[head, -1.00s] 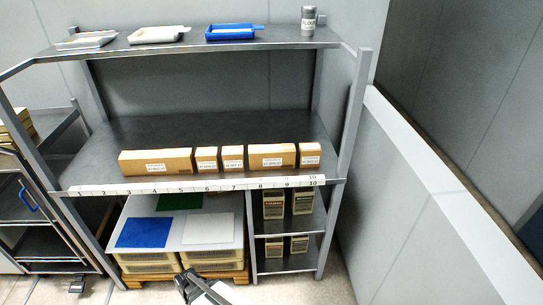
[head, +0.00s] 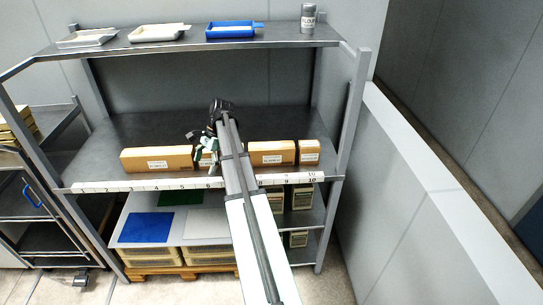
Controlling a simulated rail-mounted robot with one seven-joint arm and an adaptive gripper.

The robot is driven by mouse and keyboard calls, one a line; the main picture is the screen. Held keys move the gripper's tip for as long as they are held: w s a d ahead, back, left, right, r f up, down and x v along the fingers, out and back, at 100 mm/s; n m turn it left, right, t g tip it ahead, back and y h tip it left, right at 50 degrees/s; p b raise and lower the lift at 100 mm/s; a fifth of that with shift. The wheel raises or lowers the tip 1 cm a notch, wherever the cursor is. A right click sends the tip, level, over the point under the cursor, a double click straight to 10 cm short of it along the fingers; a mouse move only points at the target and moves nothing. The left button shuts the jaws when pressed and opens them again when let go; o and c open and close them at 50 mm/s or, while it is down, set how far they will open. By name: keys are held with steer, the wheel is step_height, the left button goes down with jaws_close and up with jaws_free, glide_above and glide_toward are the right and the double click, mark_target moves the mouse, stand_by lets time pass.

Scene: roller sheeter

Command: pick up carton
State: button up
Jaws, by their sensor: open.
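Several brown cartons with white labels stand in a row along the front of the middle shelf. A long carton (head: 157,160) is at the left, another wide carton (head: 270,153) is right of my arm, and a small carton (head: 309,152) is at the right end. The small cartons in the middle are mostly hidden behind my arm and gripper. My gripper (head: 204,153) is open in front of or just above this hidden part of the row, near the right end of the long carton. I cannot tell whether it touches a carton.
The middle shelf (head: 130,128) is bare behind the cartons. A numbered strip (head: 115,186) runs along its front edge. The upper shelf holds trays, one blue (head: 231,30), and a grey canister (head: 308,18). Shelf posts (head: 352,120) and a wall bound the right side.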

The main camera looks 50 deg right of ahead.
mark_target(272, 145)
steer(key=s+d+r+m+b, duration=0.1)
steer(key=s+d+r, duration=0.1)
steer(key=d, duration=0.4)
steer(key=s+d+r+m+t+b, duration=0.1)
steer(key=s+d+r+m+b, duration=0.1)
steer(key=d, duration=0.4)
steer(key=s+d+r+m+h+b, duration=0.1)
steer(key=s+d+r, duration=0.1)
steer(key=d, duration=0.4)
steer(key=shift+s+r+t, duration=0.3)
steer(key=shift+s+r, duration=0.05)
steer(key=shift+r, duration=0.3)
steer(key=s+d+r+m+h+b, duration=0.1)
steer(key=s+d+r+m+b, duration=0.3)
steer(key=s+d, duration=0.65)
steer(key=shift+t, duration=0.3)
steer(key=p+x, duration=0.1)
steer(key=x, duration=0.2)
steer(key=p+x, duration=0.1)
steer(key=x, duration=0.3)
steer(key=p+x, duration=0.1)
steer(key=x, duration=0.3)
steer(key=shift+w+d+f, duration=0.15)
steer(key=shift+w+d, duration=0.15)
steer(key=shift+w, duration=0.15)
steer(key=shift+h, duration=0.3)
steer(key=shift+p+x, duration=0.9)
steer(key=shift+x, duration=1.8)
steer(key=shift+s+a, duration=0.1)
steer(key=c, duration=1.5)
